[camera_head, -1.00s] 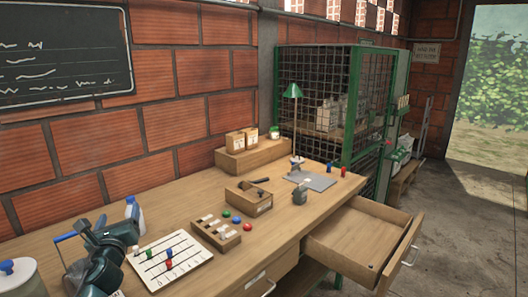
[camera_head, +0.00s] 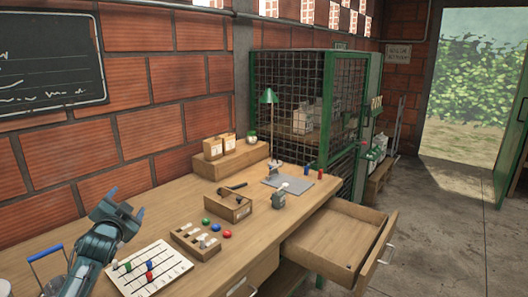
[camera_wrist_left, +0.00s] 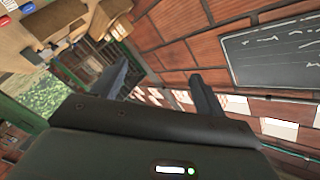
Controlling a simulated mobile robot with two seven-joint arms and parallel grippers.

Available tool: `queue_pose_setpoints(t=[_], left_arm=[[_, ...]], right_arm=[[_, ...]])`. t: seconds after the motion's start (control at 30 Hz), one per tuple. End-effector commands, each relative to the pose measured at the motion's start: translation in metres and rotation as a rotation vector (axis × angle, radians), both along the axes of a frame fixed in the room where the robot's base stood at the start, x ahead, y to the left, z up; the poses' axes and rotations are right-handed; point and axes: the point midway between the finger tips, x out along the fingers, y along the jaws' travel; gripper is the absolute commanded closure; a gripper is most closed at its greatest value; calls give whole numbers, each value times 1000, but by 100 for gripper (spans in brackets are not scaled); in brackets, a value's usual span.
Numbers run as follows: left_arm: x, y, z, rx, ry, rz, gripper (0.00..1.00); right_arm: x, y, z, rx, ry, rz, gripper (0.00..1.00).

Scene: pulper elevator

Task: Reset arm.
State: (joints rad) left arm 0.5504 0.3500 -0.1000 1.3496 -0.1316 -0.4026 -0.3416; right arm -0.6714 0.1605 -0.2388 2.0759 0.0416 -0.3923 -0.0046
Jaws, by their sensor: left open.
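My left gripper (camera_head: 124,202) is raised above the left part of the wooden workbench (camera_head: 180,205), in front of the brick wall. It is open, with nothing between its fingers. In the left wrist view the two dark fingers (camera_wrist_left: 160,80) stand apart, with the brick wall and chalkboard (camera_wrist_left: 273,50) beyond them. My right gripper is not in view.
A white board with coloured pegs (camera_head: 150,268) lies below the left gripper. A wooden peg tray (camera_head: 194,241), a wooden box (camera_head: 233,208) and a lamp (camera_head: 269,98) are farther right. An open drawer (camera_head: 335,248) juts from the bench. Floor beyond is free.

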Motion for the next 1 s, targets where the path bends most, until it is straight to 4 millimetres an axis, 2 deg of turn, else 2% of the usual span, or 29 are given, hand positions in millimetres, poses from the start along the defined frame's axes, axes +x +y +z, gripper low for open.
queue_pose_setpoints(t=[0.2,0.3,0.47,0.57,0.67,0.73,0.8,0.9,1.0], left_arm=[[1,-13,-6,-506,-53,-32,27],[-22,-35,-51,-491,13,-54,27],[-63,-69,-109,-506,102,-88,27],[-100,-94,-150,-527,171,-113,27],[-151,-124,-192,-561,252,-138,27],[-192,-145,-218,-591,311,-153,27],[-232,-164,-237,-624,365,-165,27],[-287,-187,-255,-675,437,-173,27],[-336,-205,-264,-723,496,-174,27]], right_arm=[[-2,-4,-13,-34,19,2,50],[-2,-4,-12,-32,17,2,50],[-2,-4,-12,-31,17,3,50],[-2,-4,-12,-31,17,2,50],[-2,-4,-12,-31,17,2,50],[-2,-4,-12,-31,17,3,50],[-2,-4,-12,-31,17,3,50],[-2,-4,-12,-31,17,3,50],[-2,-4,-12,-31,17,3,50]])
